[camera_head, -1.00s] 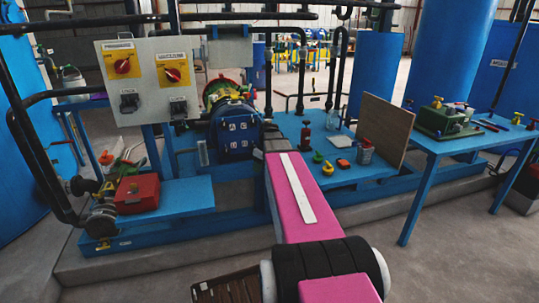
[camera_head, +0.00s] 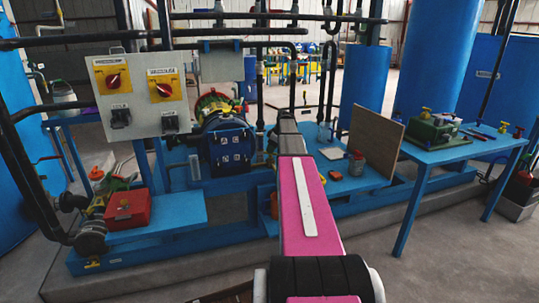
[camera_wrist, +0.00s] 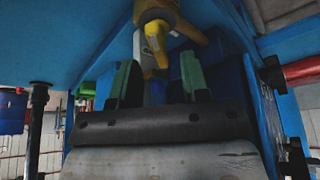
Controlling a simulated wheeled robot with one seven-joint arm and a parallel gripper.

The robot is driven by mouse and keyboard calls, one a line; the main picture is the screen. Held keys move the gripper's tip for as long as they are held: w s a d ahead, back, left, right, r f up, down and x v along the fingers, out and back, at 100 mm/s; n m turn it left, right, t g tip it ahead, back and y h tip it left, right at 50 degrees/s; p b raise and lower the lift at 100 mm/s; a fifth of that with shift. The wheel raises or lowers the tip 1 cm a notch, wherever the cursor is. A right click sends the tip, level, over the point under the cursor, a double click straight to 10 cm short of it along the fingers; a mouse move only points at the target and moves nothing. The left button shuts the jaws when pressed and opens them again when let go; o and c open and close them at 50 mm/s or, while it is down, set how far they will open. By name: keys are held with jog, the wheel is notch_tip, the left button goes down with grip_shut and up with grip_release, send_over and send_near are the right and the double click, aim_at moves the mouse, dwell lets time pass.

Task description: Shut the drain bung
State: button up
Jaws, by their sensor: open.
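In the wrist view, the two green fingers of my gripper (camera_wrist: 159,82) stand apart with nothing seen between their tips. A yellow fitting (camera_wrist: 168,28) with spreading arms and a pale grey part lies just beyond the fingers, at the top of the picture. I cannot tell for certain whether it is the drain bung. The fingers look close to it, but contact does not show. In the head view, my pink arm reaches forward to the blue bench and my gripper is hidden. The blue drum-like vessel (camera_head: 232,150) is left of the arm's end.
A grey control panel (camera_head: 140,94) with red knobs stands at the left above a red box (camera_head: 128,208). A blue side table (camera_head: 465,149) holds several tools.

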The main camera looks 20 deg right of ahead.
aim_at(271, 156)
jog(key=shift+x, duration=1.95)
jog(key=shift+c, duration=0.2)
grip_shut()
